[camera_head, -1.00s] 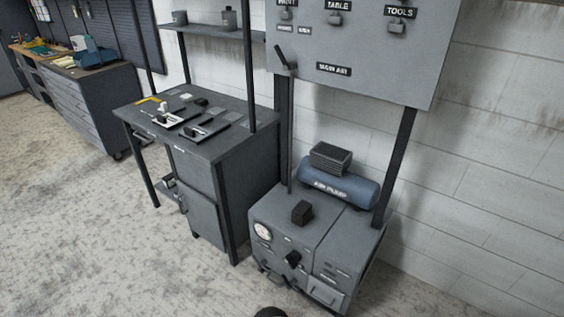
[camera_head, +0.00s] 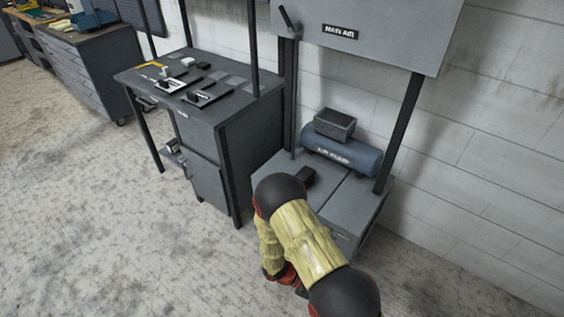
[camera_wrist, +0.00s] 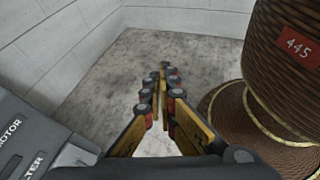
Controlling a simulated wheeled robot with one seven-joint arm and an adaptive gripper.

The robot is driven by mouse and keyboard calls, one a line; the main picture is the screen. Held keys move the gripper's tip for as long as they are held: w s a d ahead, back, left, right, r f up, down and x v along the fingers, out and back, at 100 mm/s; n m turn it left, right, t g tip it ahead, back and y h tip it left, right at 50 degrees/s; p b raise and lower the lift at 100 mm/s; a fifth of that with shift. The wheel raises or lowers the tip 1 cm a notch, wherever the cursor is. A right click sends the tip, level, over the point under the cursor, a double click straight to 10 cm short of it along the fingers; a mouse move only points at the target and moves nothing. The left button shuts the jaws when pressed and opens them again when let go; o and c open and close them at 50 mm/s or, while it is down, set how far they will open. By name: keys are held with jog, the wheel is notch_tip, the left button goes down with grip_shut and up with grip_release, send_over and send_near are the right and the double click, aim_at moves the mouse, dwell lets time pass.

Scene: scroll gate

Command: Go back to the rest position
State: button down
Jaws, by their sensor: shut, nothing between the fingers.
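My gripper (camera_wrist: 163,72) shows in the wrist view with its two yellow and black fingers together at the tips. Nothing is between them. The fingertips point at bare floor near a white wall and touch nothing that I can see. In the head view my arm, with yellow sleeves and black joints, bends in front of the grey pump cabinet (camera_head: 346,200). It hides the cabinet's front, and the fingertips cannot be made out there.
In the wrist view a brown ribbed drum marked 445 (camera_wrist: 288,60) stands close on the right. A grey labelled panel (camera_wrist: 30,130) is at the lower left. A blue air tank (camera_head: 345,158) and a grey workbench (camera_head: 225,115) stand by the wall. The left floor is clear.

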jog(key=s+a+r+m+y, duration=0.1)
jog(key=a+r+m+y, duration=0.15)
jog(key=r, duration=0.65)
jog(key=s+a+r+m+y+p, duration=0.15)
jog(key=r+m+y, duration=0.25)
jog(key=r, duration=0.6)
jog(key=a+r+m+y, duration=0.2)
jog(key=r+m+y, duration=0.15)
jog(key=r, duration=0.55)
jog(key=s+d+r+m+t+y+p, duration=0.1)
jog(key=r+t, duration=0.3)
jog(key=r, duration=0.7)
jog(key=s+d+r+m+t+y, duration=0.1)
jog(key=s+d+r+m+t, duration=0.2)
jog(key=r, duration=0.9)
jog(key=shift+s+r+t+y+p, duration=0.2)
jog(key=shift+s+t+y+p, duration=0.2)
jog(key=shift+s+t, duration=0.55)
jog(key=c, duration=2.6)
grip_release()
jog(key=shift+w, duration=0.1)
